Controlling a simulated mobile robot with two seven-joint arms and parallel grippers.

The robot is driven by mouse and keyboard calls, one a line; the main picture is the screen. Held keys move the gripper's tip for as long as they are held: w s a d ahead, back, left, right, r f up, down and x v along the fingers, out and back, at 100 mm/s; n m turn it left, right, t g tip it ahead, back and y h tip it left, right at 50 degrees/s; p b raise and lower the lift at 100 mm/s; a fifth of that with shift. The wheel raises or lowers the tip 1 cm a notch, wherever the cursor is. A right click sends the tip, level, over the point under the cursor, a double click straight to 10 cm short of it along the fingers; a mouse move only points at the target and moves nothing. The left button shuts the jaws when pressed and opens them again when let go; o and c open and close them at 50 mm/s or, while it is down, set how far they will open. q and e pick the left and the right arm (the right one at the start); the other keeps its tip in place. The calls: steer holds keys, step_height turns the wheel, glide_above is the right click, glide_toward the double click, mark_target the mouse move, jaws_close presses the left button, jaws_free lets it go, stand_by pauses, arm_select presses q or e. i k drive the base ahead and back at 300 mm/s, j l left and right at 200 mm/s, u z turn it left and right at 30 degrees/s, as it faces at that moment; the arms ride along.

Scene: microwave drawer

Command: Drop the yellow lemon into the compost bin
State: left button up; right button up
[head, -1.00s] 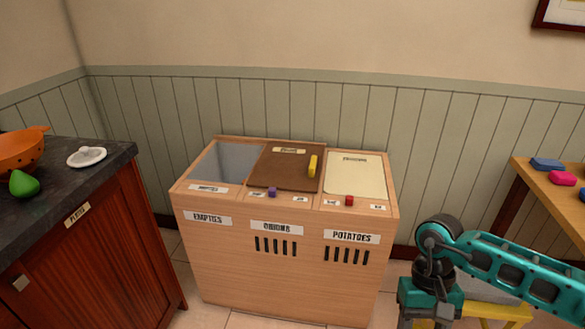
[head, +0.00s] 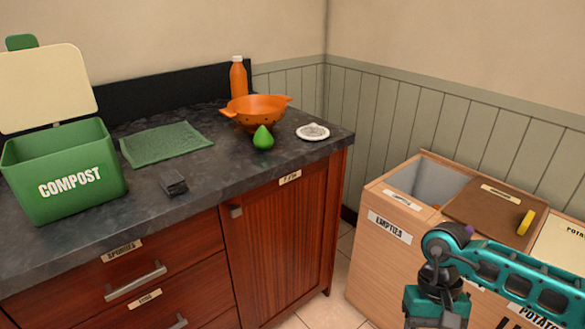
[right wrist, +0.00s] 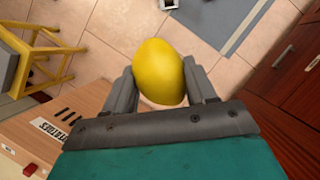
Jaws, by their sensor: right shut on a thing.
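The yellow lemon (right wrist: 159,72) is held between the two fingers of my right gripper (right wrist: 165,85) in the right wrist view, above the tiled floor. In the head view my right arm comes in at the lower right, in front of the wooden bin cabinet; its fingers and the lemon are out of that picture. The green compost bin (head: 66,178) stands on the dark counter at the left, with its cream lid (head: 45,85) raised open. My left gripper is in neither view.
On the counter (head: 215,175) are a green cloth (head: 166,144), a dark sponge-like block (head: 173,183), a green pear-like fruit (head: 263,138), an orange colander (head: 256,111), an orange bottle (head: 238,77) and a white dish (head: 312,131). The wooden bin cabinet (head: 375,255) stands right. A yellow stool (right wrist: 45,55) shows in the wrist view.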

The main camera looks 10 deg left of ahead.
mark_target(90, 203)
steer(key=u, duration=1.3)
